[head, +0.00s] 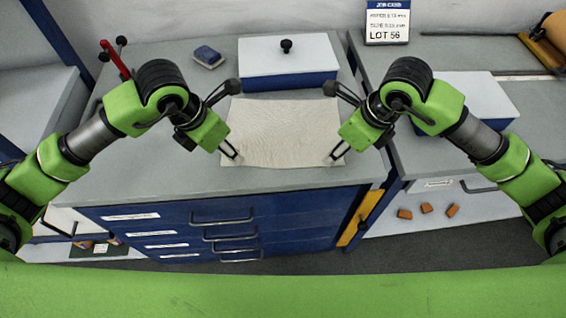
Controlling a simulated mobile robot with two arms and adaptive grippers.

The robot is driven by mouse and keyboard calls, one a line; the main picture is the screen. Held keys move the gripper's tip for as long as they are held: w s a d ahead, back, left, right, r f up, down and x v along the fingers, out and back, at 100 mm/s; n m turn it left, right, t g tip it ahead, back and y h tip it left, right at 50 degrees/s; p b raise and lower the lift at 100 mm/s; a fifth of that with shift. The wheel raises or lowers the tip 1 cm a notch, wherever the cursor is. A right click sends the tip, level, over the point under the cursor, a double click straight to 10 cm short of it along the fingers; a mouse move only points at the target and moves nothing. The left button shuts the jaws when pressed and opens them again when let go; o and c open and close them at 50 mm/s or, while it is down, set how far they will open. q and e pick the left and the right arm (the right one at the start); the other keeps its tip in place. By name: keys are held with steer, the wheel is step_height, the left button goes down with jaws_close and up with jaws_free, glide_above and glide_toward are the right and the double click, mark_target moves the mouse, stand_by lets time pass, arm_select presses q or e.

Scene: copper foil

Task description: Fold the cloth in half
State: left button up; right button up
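A cream cloth (280,130) lies spread out and nearly flat on the grey worktop, roughly rectangular, with its near edge close to the front of the counter. My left gripper (234,121) is at the cloth's left side with its two fingers spread wide; the lower fingertip is at the near left corner. My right gripper (335,121) is at the cloth's right side, also spread wide, with its lower fingertip by the near right corner. Nothing shows between the fingers of either gripper. I cannot tell whether the fingertips touch the cloth.
A blue box with a white lid and black knob (287,62) stands just behind the cloth. A small blue block (208,57) lies at the back left, near a red-handled tool (115,58). A job card (387,22) stands at the back right. Worktop left of the cloth is clear.

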arm_select(q)
steer(key=shift+s+f, duration=0.1)
steer(key=shift+f, duration=0.5)
arm_select(e)
steer(key=shift+f, duration=0.6)
arm_select(q)
steer(key=shift+f, duration=0.25)
arm_select(e)
steer(key=shift+f, duration=0.2)
arm_select(q)
steer(key=shift+r, duration=0.15)
arm_select(e)
steer(key=shift+r, duration=0.1)
arm_select(q)
steer(key=shift+f, duration=0.2)
jaws_close()
arm_select(e)
steer(key=shift+f, duration=0.25)
jaws_close()
steer(key=shift+s, duration=0.1)
arm_select(q)
steer(key=shift+r, duration=0.2)
arm_select(e)
steer(key=shift+r, duration=0.1)
